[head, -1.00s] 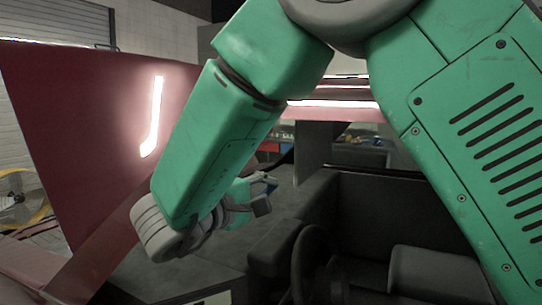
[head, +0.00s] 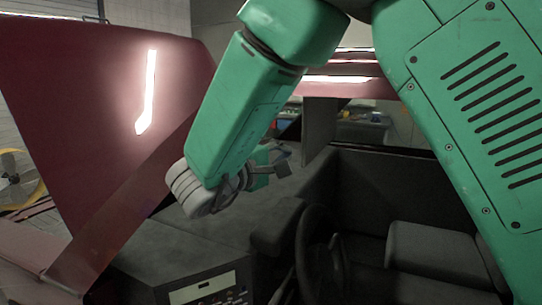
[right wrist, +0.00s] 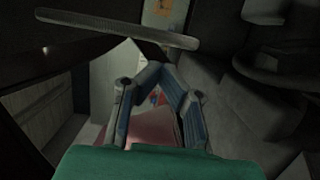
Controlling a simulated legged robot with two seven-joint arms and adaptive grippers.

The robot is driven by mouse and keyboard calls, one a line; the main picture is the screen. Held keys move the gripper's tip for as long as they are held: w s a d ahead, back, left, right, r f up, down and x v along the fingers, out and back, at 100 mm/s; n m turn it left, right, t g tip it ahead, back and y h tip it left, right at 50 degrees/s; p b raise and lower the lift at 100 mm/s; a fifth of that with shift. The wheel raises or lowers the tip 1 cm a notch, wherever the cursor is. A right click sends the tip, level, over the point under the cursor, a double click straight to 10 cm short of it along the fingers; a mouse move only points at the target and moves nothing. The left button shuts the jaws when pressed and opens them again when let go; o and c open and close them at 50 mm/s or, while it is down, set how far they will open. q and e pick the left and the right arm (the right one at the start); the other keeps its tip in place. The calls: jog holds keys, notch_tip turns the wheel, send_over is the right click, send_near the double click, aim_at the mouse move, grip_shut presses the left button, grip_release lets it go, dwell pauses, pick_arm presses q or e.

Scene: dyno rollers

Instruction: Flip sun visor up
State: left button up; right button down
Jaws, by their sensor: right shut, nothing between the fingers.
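A flat grey panel (head: 319,132), which looks like the sun visor, hangs down below the red roof edge in the head view. My right gripper (head: 283,162) is in front of the dashboard, left of and a little below the panel in the picture; I cannot tell the depth between them. In the right wrist view its fingers (right wrist: 162,72) come together at the tips, shut and empty. A long grey bar (right wrist: 115,28) crosses the upper left there, apart from the fingers; I cannot tell if it is the visor. My left gripper is not in view.
The steering wheel (head: 309,255) and a grey seat (head: 433,257) are at the lower right. A dark dashboard (head: 215,245) lies below my gripper. A slanted red pillar (head: 115,215) stands at the left, with a yellow fan (head: 18,182) beyond.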

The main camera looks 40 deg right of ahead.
jog(key=x, duration=0.4)
jog(key=shift+w+d+f, duration=0.1)
jog(key=shift+d, duration=0.3)
jog(key=shift+a, duration=0.15)
jog(key=shift+p, duration=0.35)
